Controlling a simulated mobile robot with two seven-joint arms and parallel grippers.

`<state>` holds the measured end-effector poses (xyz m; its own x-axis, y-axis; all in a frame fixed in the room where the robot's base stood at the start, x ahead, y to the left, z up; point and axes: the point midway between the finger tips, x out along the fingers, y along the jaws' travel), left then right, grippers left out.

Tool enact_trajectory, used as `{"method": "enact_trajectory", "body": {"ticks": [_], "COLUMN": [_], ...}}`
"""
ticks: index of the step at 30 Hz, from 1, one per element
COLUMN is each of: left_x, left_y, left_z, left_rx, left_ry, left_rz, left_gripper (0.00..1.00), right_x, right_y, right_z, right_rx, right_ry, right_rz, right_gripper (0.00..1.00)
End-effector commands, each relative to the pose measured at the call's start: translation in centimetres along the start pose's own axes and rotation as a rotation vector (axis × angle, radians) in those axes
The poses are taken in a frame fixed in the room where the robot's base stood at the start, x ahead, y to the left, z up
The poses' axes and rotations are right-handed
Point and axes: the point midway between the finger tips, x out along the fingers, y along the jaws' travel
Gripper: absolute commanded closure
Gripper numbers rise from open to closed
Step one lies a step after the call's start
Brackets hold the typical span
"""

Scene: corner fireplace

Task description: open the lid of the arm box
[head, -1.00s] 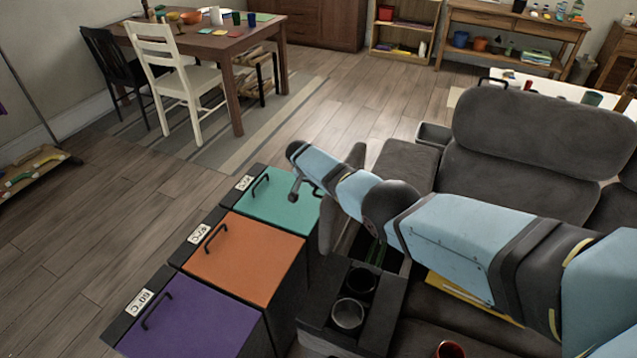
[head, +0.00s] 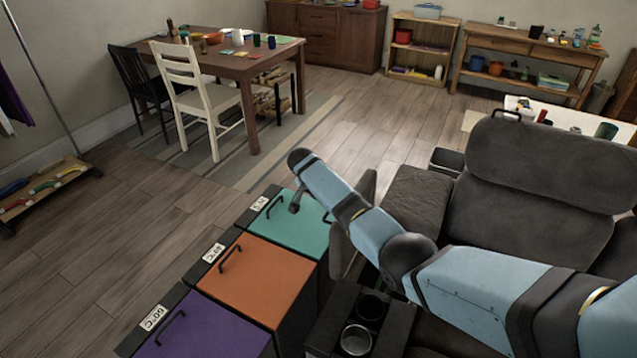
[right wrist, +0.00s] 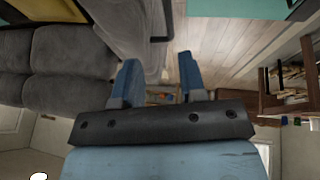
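The arm box (head: 331,318) is the dark grey sofa armrest with two cup holders at its front. Its grey padded lid (head: 340,249) appears to stand raised on the left side of the box, partly behind my right forearm. The opening beside it is mostly hidden by the arm. My right arm reaches in from the right above the box. In the right wrist view my right gripper (right wrist: 158,62) shows two blue fingers spread apart with a gap. Grey padding lies beyond the fingers; I cannot tell whether they touch it. My left gripper is not in view.
Three lidded bins, teal (head: 297,226), orange (head: 254,283) and purple (head: 205,330), stand left of the box. The grey sofa (head: 535,185) lies to the right. A dining table (head: 235,68) stands farther back. The wooden floor between is clear.

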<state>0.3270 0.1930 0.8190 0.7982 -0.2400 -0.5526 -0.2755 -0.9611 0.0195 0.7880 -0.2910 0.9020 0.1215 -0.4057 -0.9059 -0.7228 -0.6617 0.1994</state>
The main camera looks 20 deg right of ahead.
Motion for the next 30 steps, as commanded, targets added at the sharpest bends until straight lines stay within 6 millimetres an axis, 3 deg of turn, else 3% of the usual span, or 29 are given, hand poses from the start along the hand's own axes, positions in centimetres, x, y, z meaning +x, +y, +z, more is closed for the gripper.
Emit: {"method": "enact_trajectory", "body": {"ticks": [4, 11, 25, 30], "left_x": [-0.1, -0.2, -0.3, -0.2], "left_y": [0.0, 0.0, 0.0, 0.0], "left_z": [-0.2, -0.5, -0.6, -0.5], "left_rx": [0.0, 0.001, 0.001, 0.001], "left_ry": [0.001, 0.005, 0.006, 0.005], "left_rz": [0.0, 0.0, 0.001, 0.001], "left_gripper": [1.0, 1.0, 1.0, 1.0], "right_x": [-2.5, -3.9, -3.8, -1.7], "right_y": [-0.1, 0.0, 0.1, 1.5], "right_z": [0.0, 0.1, 0.3, 3.6], "right_rx": [0.0, -0.001, -0.004, -0.067], "right_ry": [0.0, -0.002, -0.003, -0.021], "right_rz": [-0.003, 0.0, -0.002, -0.035], "right_gripper": [0.62, 0.62, 0.62, 0.62]}}
